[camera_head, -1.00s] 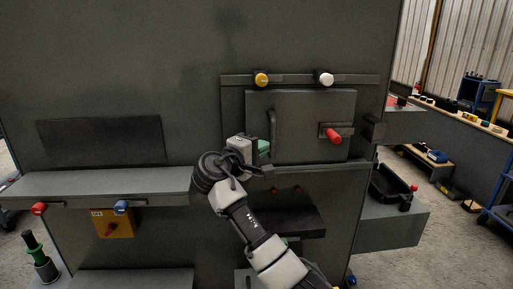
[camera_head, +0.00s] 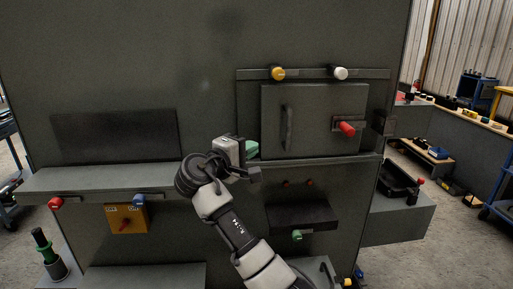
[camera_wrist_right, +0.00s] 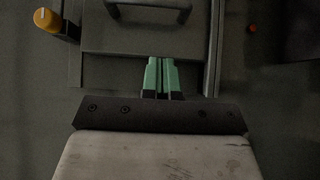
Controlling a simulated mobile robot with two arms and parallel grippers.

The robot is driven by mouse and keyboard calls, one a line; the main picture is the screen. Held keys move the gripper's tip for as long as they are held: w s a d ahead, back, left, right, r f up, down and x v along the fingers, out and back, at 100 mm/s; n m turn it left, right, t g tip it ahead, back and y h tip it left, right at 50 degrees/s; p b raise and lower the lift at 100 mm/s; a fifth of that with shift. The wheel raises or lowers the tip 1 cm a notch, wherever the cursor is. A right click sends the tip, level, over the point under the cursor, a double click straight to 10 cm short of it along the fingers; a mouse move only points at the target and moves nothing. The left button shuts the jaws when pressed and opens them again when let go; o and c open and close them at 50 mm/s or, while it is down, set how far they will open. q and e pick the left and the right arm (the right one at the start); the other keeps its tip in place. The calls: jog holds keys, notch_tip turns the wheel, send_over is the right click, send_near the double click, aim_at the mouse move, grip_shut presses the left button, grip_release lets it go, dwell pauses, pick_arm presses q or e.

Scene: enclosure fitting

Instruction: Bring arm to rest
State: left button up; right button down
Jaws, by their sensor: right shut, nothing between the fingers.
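My right gripper (camera_head: 252,150) is in front of the grey cabinet, just left of and below a small closed door (camera_head: 315,122) with a vertical bar handle (camera_head: 287,128). In the right wrist view its two green fingers (camera_wrist_right: 161,76) lie together with nothing between them. The door's handle (camera_wrist_right: 150,8) shows at the top of that view, apart from the fingers. My left gripper does not show in either view.
A red knob (camera_head: 347,128) sticks out of the door. A yellow knob (camera_head: 278,73) and a white knob (camera_head: 340,73) sit on the rail above. A grey shelf (camera_head: 95,180) juts out at left. A black tray (camera_head: 398,183) stands at right.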

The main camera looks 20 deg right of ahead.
jog(key=v, duration=0.5)
jog(key=s+d+f+y, duration=0.1)
jog(key=s+f+y, duration=0.25)
jog(key=f, duration=0.55)
jog(key=s+d+f+g+y, duration=0.15)
jog(key=s+f, duration=0.25)
jog(key=f, duration=0.5)
jog(key=s+d+f+y, duration=0.1)
jog(key=s+f+y, duration=0.3)
jog(key=f, duration=0.6)
jog(key=s+a+f+m+g+y, duration=0.15)
jog(key=s+f+y, duration=0.25)
jog(key=s, duration=0.9)
jog(key=s+f+m+g+y, duration=0.2)
jog(key=s+f+y, duration=0.1)
jog(key=s, duration=1)
notch_tip(320, 180, down, 28)
jog(key=s+g, duration=0.1)
jog(key=s+d+f+g, duration=0.1)
jog(key=s+d+f, duration=0.2)
jog(key=s+f, duration=1.1)
jog(key=shift+s+f+b, duration=0.35)
jog(key=shift+s+b, duration=0.05)
jog(key=shift+s, duration=0.55)
